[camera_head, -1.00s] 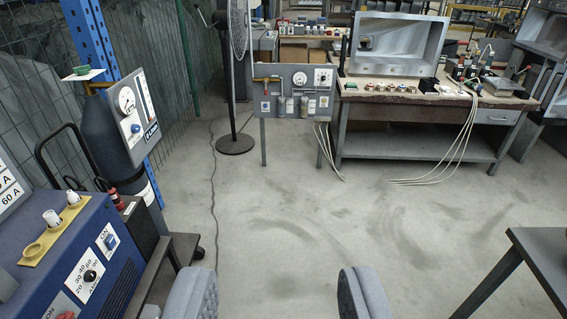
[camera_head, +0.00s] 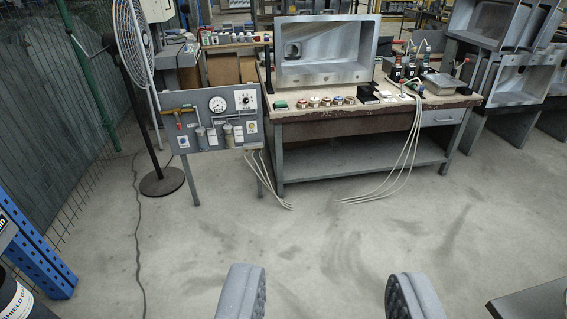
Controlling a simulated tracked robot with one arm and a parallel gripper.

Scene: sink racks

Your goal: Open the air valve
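A grey air panel (camera_head: 188,140) stands on two legs left of the workbench. It carries an orange-brown pipe fitting with a red part (camera_head: 178,116) at its left, which looks like the air valve; its exact handle position is too small to tell. A round gauge (camera_head: 217,104), a white dial plate (camera_head: 245,100) and small canisters also sit on the panel. My gripper (camera_head: 326,295) is at the bottom of the view, its two grey padded fingers wide apart with bare floor between them. It is well short of the panel and to its right.
A workbench (camera_head: 345,125) with a metal sink on top stands right of the panel; pale hoses (camera_head: 405,160) trail to the floor. A tall fan (camera_head: 160,183) stands left of the panel. A table corner (camera_head: 535,303) is at lower right. The floor ahead is clear.

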